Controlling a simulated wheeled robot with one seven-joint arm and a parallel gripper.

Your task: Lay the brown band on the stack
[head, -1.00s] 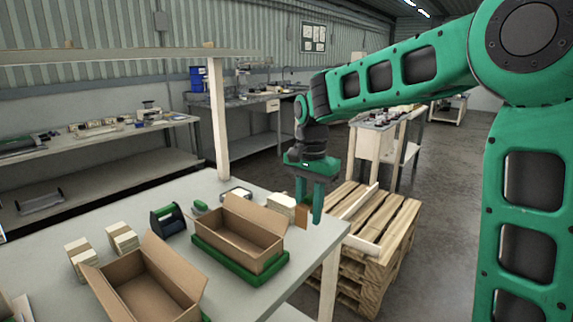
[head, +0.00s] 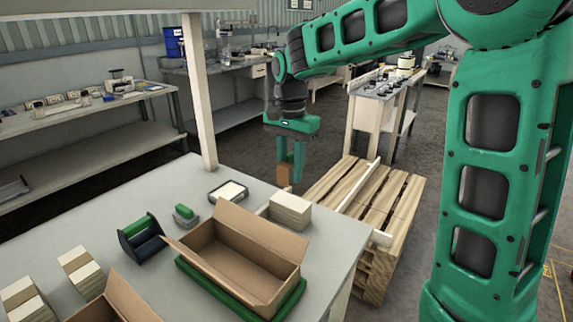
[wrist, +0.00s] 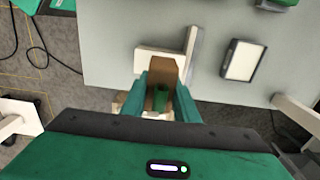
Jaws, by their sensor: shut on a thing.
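My gripper (head: 290,165) is shut on the brown band (head: 284,176) and holds it in the air beyond the table's far edge in the head view. The stack (head: 290,209) is a block of cream sheets on the table's far right corner, in front of and below the band in the head view. The band is apart from it.
An open cardboard box (head: 240,262) on a green tray stands close to the stack. A white-topped device (head: 229,191), a green-handled tool (head: 140,238) and more cream stacks (head: 80,272) are on the table. A post (head: 200,95) rises at the back. A wooden pallet (head: 370,200) stands beyond.

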